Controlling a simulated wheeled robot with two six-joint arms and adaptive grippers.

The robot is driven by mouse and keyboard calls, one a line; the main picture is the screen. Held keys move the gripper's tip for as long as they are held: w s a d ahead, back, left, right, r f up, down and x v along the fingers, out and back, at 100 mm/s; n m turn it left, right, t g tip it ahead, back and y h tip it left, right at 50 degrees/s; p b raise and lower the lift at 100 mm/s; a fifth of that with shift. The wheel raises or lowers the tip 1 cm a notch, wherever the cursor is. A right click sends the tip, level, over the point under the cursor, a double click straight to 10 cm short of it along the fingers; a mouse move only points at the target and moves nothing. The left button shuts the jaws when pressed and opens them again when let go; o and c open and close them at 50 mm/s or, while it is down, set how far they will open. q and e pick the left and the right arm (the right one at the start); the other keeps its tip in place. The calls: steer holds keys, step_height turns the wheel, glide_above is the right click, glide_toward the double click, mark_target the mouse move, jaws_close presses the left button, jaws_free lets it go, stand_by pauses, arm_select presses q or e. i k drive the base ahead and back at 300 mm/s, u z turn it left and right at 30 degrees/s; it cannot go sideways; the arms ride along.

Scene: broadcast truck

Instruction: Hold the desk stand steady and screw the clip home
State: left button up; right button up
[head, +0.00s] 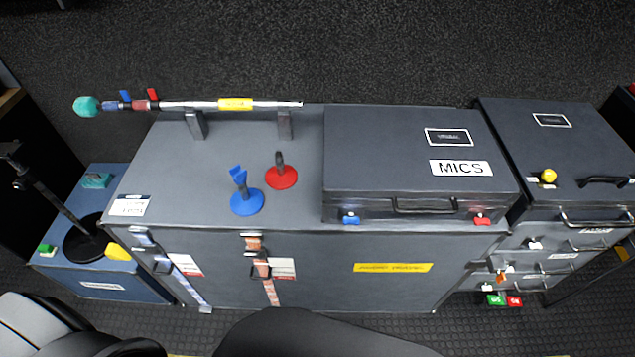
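A blue desk stand (247,203) with a round base stands on the top of the grey case. A blue forked clip (238,172) sits at the top of its short post; how far it is threaded on cannot be told. A red desk stand (282,178) stands just right of and behind it, with a bare dark post and no clip visible on it. Neither of my grippers is in view.
A black MICS case (375,160) takes the right of the grey case top (180,160). Behind, a boom pole (200,105) with a teal tip lies across two brackets. A drawer unit (560,215) stands right. Free room lies left of the blue stand.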

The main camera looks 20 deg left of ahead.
mark_target(246, 201)
steer(key=z, duration=2.3)
steer(key=k, duration=1.4)
steer(key=u, duration=2.25)
